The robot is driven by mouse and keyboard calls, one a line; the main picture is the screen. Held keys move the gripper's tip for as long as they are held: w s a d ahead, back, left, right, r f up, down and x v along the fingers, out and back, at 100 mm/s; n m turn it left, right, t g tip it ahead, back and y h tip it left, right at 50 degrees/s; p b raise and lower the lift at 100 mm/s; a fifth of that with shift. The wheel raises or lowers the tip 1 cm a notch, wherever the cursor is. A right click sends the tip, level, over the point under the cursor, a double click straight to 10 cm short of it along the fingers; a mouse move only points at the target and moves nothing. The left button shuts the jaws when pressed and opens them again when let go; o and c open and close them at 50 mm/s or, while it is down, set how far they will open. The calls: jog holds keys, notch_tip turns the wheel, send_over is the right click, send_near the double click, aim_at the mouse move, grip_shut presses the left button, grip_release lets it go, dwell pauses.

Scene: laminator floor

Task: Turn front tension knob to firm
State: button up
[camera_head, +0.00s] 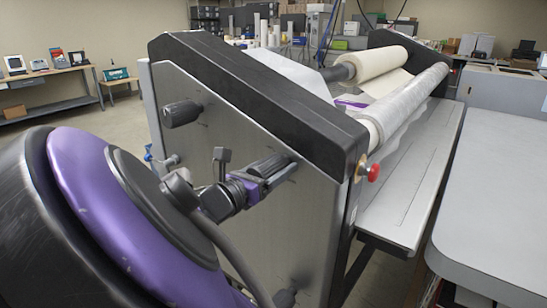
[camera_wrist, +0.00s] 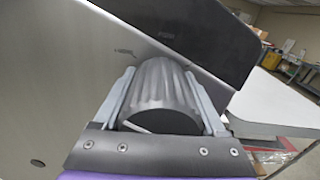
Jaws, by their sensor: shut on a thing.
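A dark grey ribbed tension knob (camera_head: 268,165) sticks out of the laminator's metal side panel (camera_head: 225,130), at the end nearer the red button. My gripper (camera_head: 262,180) is closed around it, with purple and dark parts beside the knob. In the wrist view the knob (camera_wrist: 160,88) sits between the two grey fingers of my gripper (camera_wrist: 160,100), one along each side. A white line shows on the lower part of its end face. Small markings (camera_wrist: 125,52) on the panel near the knob are too blurred to read. A second similar knob (camera_head: 183,113) is farther left on the panel.
A black side cover (camera_head: 260,95) runs along the panel's top. A red button (camera_head: 373,172) sticks out at the front corner. Film rolls (camera_head: 375,66) span the machine. A grey table (camera_head: 500,190) stands at right. Another dark knob (camera_head: 285,297) is low on the panel.

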jog(key=m, duration=0.6)
jog(key=shift+d+f, duration=0.1)
jog(key=shift+f, duration=0.05)
jog(key=m+b, duration=0.2)
jog(key=m, duration=0.1)
jog(key=shift+m, duration=0.3)
jog(key=shift+m+b, duration=1.2)
jog(key=shift+m, duration=0.2)
jog(key=shift+s, duration=0.1)
jog(key=o, duration=1.3)
